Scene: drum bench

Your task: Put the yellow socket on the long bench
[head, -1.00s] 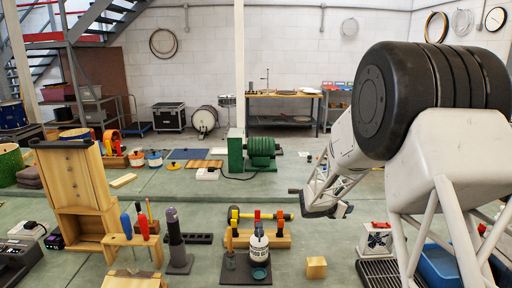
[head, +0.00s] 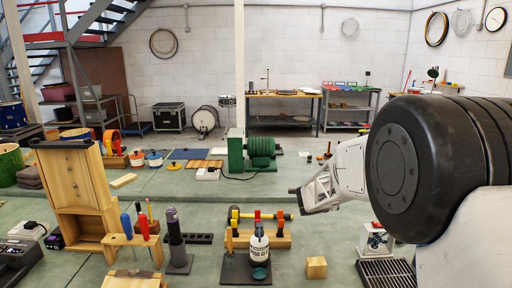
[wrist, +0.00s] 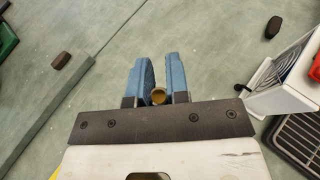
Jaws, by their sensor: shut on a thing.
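In the wrist view my gripper (wrist: 159,62) has two blue fingers. They are shut on a small round yellowish piece, which looks like the yellow socket (wrist: 158,96), low between the fingers. Green surface shows below them. In the head view the end of my arm hangs over the green surface right of centre; the fingers and the socket cannot be made out there. A wooden-topped bench (head: 284,94) stands against the back wall, far from my gripper. I cannot tell whether this or the green work surface (head: 215,212) is the long bench.
A white box with a fan (head: 375,240) and a dark grille (head: 386,272) lie at the right. A wooden block (head: 316,267), a glue bottle (head: 258,246) and a screwdriver rack (head: 135,240) stand in front. A green machine (head: 258,148) stands farther back.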

